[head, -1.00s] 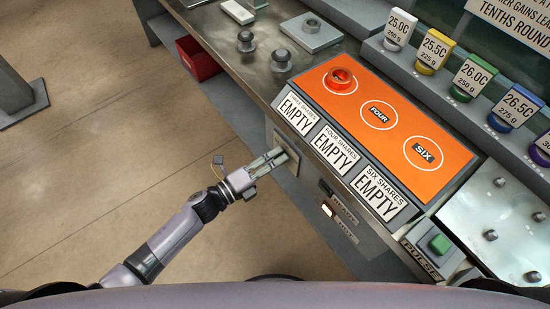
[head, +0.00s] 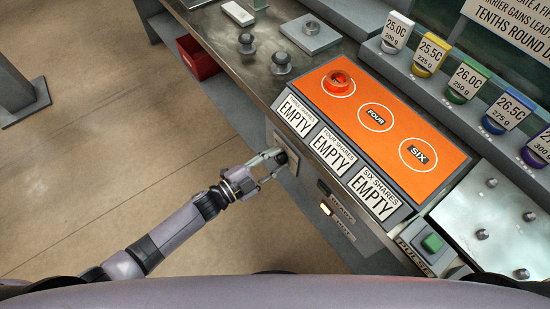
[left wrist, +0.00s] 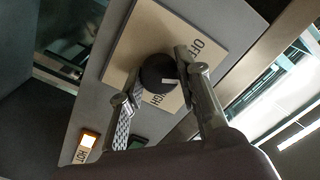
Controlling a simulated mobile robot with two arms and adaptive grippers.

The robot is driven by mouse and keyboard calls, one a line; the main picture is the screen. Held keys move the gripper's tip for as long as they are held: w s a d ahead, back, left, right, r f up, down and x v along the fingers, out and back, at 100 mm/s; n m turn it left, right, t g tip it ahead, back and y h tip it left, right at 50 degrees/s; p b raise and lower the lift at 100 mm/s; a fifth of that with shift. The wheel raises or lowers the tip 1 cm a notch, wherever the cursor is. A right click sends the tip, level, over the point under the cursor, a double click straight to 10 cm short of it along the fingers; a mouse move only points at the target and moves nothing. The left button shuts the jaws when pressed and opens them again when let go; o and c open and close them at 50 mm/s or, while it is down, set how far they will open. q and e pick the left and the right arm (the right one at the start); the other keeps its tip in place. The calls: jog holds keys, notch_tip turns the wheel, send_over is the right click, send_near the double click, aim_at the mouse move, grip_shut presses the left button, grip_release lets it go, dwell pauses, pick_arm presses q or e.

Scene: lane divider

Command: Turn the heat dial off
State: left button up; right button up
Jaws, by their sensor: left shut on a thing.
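The heat dial (left wrist: 158,74) is a round black knob with a white pointer mark, on a beige plate (left wrist: 150,30) on the bench's front panel. The plate reads OFF at its upper right and ends in "GH" below. The white mark points right, between the two words. My left gripper (left wrist: 158,85) is shut on the dial, one finger on each side of it. In the head view the left gripper (head: 273,165) reaches the plate and partly hides the dial (head: 291,160). My right gripper is not in view.
A lit orange indicator labelled HOT (left wrist: 87,142) sits near the dial, with a dark green one beside it. Above the panel are EMPTY signs (head: 333,152) and an orange board (head: 388,118).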

pick_arm(q)
jog(key=n, duration=0.7)
jog(key=shift+p, duration=0.4)
dwell(0.3)
jog(key=o, duration=1.1)
jog(key=shift+o, duration=0.2)
jog(key=v, duration=1.2)
